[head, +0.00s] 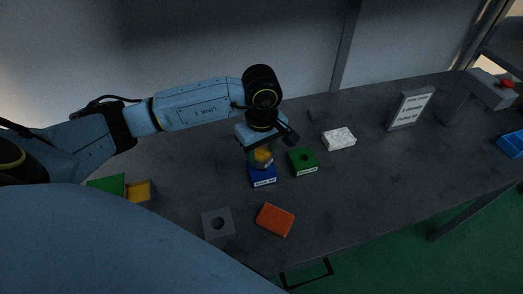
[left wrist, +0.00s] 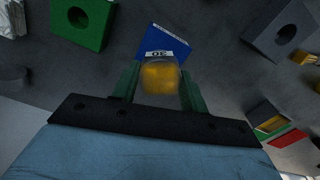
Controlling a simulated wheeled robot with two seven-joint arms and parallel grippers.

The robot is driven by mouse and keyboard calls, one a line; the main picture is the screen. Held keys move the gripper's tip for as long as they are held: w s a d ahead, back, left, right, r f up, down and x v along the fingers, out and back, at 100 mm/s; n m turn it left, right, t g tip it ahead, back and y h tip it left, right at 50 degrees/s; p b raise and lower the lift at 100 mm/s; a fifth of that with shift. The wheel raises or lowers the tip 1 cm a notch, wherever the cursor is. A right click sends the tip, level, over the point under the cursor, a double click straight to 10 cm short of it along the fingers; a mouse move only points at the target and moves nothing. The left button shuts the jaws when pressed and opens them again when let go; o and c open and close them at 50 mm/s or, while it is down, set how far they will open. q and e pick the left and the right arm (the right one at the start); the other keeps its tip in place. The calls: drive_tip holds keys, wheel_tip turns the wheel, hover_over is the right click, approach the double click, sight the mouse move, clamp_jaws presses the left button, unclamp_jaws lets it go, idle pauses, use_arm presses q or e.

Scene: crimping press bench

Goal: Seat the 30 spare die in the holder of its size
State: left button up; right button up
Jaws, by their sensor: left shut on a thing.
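My left gripper (head: 263,158) points down and is shut on a small yellow die (head: 263,155). In the left wrist view the die (left wrist: 160,77) sits between two green fingers. The blue holder (head: 263,178) is directly below the die in the head view. In the left wrist view the blue holder (left wrist: 168,38) carries a label reading 30, and the die covers part of its near side. The holder's hole is not visible. I cannot tell whether die and holder touch. A green holder (head: 303,163) with an open hole stands just right of the blue one. My right gripper is not in view.
A grey block with a hole (head: 218,225) and an orange block (head: 275,220) lie at the front. A white block (head: 339,139), a sign (head: 409,109) and a blue bin (head: 511,144) are to the right. Green (head: 105,186) and yellow (head: 138,191) bins stand left.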

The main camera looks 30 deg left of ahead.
sight(262, 154)
use_arm(q)
drive_tip(key=shift+b, duration=0.8)
idle(1.5)
drive_tip(key=shift+f+b, duration=1.25)
drive_tip(key=shift+f, duration=0.05)
drive_tip(key=o, duration=1.4)
drive_tip(key=shift+o, duration=0.2)
wheel_tip(262, 154, up, 13)
drive_tip(key=shift+r, duration=0.2)
